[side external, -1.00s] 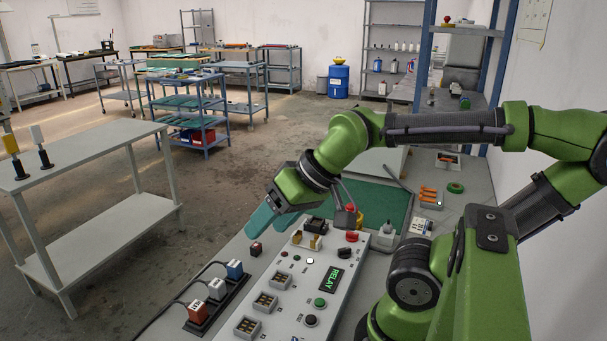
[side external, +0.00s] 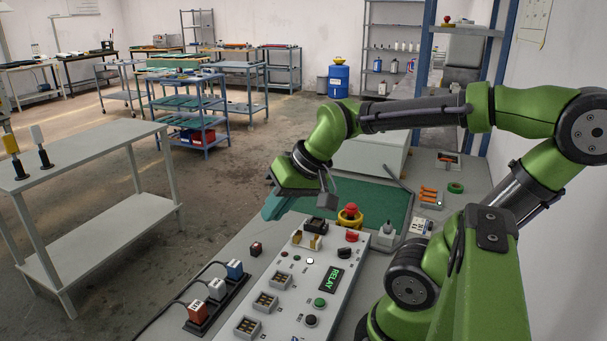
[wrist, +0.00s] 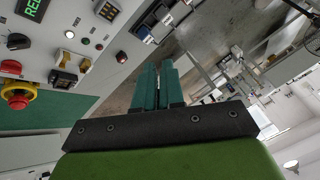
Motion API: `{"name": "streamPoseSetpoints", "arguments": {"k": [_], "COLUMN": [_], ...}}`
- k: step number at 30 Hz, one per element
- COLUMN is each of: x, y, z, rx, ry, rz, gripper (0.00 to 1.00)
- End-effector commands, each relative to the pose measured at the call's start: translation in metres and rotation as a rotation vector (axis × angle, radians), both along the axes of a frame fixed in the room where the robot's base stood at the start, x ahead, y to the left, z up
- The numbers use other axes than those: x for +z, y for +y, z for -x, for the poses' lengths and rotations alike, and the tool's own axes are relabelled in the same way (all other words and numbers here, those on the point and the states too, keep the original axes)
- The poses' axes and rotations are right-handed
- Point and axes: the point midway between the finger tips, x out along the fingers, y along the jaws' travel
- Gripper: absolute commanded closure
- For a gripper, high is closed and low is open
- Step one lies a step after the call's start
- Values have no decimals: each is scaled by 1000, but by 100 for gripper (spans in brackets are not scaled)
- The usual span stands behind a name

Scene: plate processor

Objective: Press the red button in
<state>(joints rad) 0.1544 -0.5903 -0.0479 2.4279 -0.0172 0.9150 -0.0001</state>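A red mushroom button (side external: 351,210) on a yellow base (side external: 348,221) stands at the back end of the light grey control panel (side external: 283,294). In the wrist view the red button (wrist: 18,96) is at the left edge. A second, smaller red control (side external: 351,236) sits in front of it on the panel; it also shows in the wrist view (wrist: 10,67). My gripper (side external: 268,214) is above and left of the mushroom button, apart from it and tilted. In the wrist view its teal fingers (wrist: 157,68) lie close together with nothing visible between them.
The panel also bears a green RELAY display (side external: 333,279), a green button (side external: 320,302), a black button (side external: 311,320) and yellow connectors (side external: 316,242). A small dark red block (side external: 256,249) and a strip of plugs (side external: 222,296) lie left of it. A green mat (side external: 385,203) lies behind.

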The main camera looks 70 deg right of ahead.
Motion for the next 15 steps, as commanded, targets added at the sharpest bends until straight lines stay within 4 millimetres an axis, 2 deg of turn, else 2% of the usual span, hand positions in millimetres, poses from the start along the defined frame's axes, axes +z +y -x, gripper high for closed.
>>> {"name": "streamPoseSetpoints", "arguments": {"k": [1, 3, 7, 11, 12, 15], "x": [-1, -1, -3, -8, -9, -13], "y": [-24, -59, -128, -200, -221, -270], "z": [-8, -16, -18, -5, 2, 24], "rx": [-75, -175, -364, -558, -618, -759], "ry": [39, 90, 188, 293, 328, 408], "rz": [-13, -32, -68, -105, -117, -142], "gripper": [100, 100, 100, 100, 100, 100]}}
